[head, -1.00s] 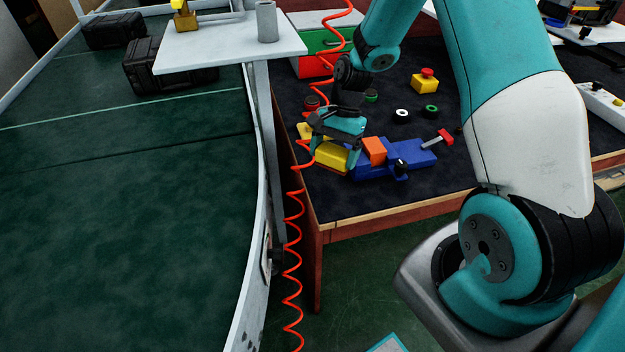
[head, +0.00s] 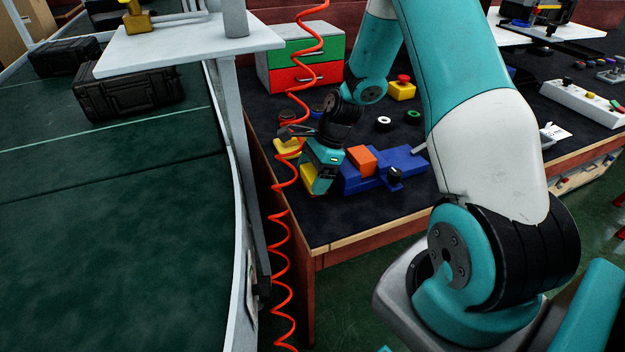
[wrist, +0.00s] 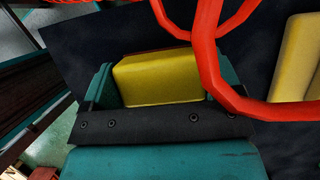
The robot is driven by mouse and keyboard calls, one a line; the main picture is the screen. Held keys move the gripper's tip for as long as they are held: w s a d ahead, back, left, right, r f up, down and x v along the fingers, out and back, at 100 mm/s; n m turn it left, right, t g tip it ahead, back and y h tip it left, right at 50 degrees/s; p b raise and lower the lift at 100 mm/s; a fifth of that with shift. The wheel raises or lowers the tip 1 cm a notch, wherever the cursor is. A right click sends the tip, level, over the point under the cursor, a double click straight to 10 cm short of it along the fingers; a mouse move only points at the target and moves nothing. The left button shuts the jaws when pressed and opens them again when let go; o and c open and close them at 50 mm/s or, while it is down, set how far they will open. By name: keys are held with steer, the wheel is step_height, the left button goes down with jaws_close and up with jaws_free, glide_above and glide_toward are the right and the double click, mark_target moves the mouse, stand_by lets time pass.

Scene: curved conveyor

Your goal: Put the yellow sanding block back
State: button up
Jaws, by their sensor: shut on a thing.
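In the head view the yellow sanding block (head: 308,181) is in my gripper (head: 320,174), over the left part of the dark bench mat. In the wrist view the block (wrist: 157,78) lies between the two teal fingers of my gripper (wrist: 160,85), which are shut on it. A red coiled hose passes in front of the block's right end in that view. Whether the block touches the mat I cannot tell. A second yellow piece (head: 287,146) lies behind my gripper; a pale yellow piece also shows at the right of the wrist view (wrist: 297,58).
A blue vise (head: 400,165) with an orange block (head: 361,160) stands just right of my gripper. The red coiled hose (head: 281,185) hangs along the bench's left edge, close to my gripper. Red and green drawers (head: 305,75) stand behind. The mat's front is clear.

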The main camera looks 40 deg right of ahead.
steer(key=shift+f, duration=0.8)
steer(key=shift+f, duration=0.1)
steer(key=o, duration=0.7)
steer(key=v, duration=1.2)
steer(key=shift+p, duration=0.35)
steer(key=shift+s, duration=0.1)
